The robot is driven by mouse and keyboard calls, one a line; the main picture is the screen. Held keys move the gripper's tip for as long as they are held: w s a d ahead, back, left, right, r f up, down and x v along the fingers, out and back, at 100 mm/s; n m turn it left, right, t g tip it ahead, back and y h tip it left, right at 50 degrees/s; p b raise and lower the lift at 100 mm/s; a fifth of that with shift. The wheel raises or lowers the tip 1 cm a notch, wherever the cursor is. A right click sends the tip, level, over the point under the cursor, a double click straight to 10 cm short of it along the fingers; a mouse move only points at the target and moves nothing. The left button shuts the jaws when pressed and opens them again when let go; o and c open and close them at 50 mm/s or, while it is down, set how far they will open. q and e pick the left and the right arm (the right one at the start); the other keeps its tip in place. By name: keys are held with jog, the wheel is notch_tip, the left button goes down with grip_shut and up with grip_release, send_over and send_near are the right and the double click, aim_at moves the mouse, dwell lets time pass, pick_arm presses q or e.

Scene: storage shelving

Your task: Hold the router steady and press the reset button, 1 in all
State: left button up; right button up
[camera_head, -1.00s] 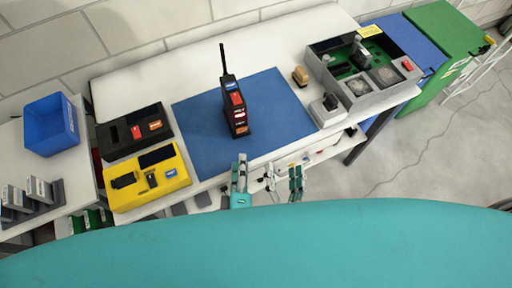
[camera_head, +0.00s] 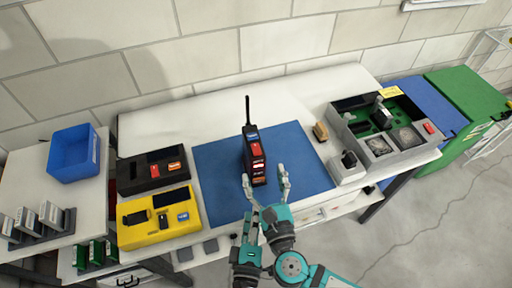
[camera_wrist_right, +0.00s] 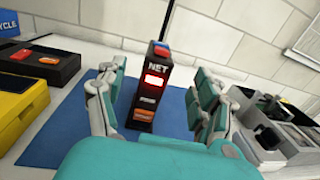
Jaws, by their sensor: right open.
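The router (camera_head: 252,160), a dark upright box with a tall antenna, stands on the blue mat (camera_head: 222,180). In the right wrist view the router (camera_wrist_right: 150,90) shows a "NET" label, a lit red panel and orange at its base. I cannot tell which part is the reset button. My right gripper (camera_head: 267,188) is open just in front of the router; in the right wrist view its fingers (camera_wrist_right: 158,85) frame the router on both sides, apart from it. My left gripper (camera_head: 246,240) is lower, at the table's front edge, empty; its finger opening is unclear.
A black case (camera_head: 135,172) and a yellow case (camera_head: 140,233) lie left of the mat. A grey unit (camera_head: 345,127) and a small grey device (camera_head: 346,171) stand right. A blue bin (camera_head: 75,153) is far left. The mat around the router is clear.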

aim_at(254, 144)
jog(key=x, duration=1.1)
grip_shut()
pick_arm(q)
grip_shut()
pick_arm(e)
jog(key=shift+f, duration=0.1)
dwell(1.2)
